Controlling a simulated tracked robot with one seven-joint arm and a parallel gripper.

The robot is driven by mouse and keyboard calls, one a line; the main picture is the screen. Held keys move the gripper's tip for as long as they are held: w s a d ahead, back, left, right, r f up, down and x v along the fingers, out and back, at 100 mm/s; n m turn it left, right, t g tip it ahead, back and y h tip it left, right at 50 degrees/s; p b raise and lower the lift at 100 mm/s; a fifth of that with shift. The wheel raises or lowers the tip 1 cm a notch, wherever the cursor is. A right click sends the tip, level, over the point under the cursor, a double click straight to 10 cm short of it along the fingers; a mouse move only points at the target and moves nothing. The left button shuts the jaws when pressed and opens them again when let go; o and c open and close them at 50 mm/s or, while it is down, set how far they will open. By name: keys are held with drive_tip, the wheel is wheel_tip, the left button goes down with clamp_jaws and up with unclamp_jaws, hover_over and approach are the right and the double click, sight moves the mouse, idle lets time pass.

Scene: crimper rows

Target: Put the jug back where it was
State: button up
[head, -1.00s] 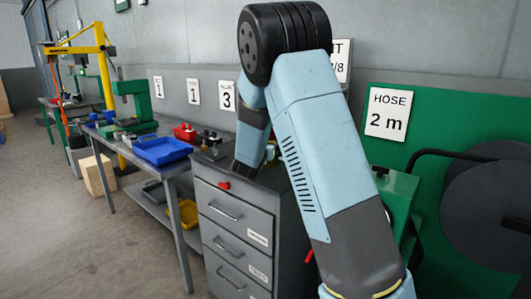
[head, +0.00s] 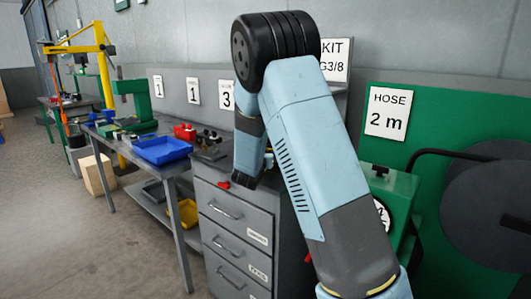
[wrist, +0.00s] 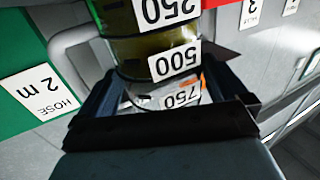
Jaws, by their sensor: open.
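The jug (wrist: 140,50) shows in the wrist view as a clear vessel with yellow-green liquid, marked 250, 500 and 750. The marks appear upside down there. Its pale handle (wrist: 70,42) sticks out to the left. My gripper (wrist: 160,80) is open, with one dark finger on each side of the jug's lower-pictured part. I cannot tell whether either finger touches it. In the head view the jug does not show, and my arm covers the area around the cabinet top.
A grey drawer cabinet (head: 236,233) stands under my arm. A green board with a hose sign (head: 388,111) and reel (head: 490,205) is at right.

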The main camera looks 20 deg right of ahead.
drive_tip(key=v, duration=1.1)
drive_tip(key=s+r+n+g+y, duration=0.3)
drive_tip(key=s+r+n+y, duration=0.1)
drive_tip(key=s+r+y, duration=0.75)
drive_tip(key=s+d+n+g+h, duration=0.1)
drive_tip(key=s+d+g, duration=0.1)
drive_tip(key=s, duration=1.1)
drive_tip(key=s+d+n+g+h, duration=0.1)
drive_tip(key=s+g, duration=0.3)
drive_tip(key=s, duration=0.9)
drive_tip(key=shift+s+d+f+g, duration=0.3)
drive_tip(key=shift+s+d+f, duration=0.1)
drive_tip(key=shift+d, duration=0.5)
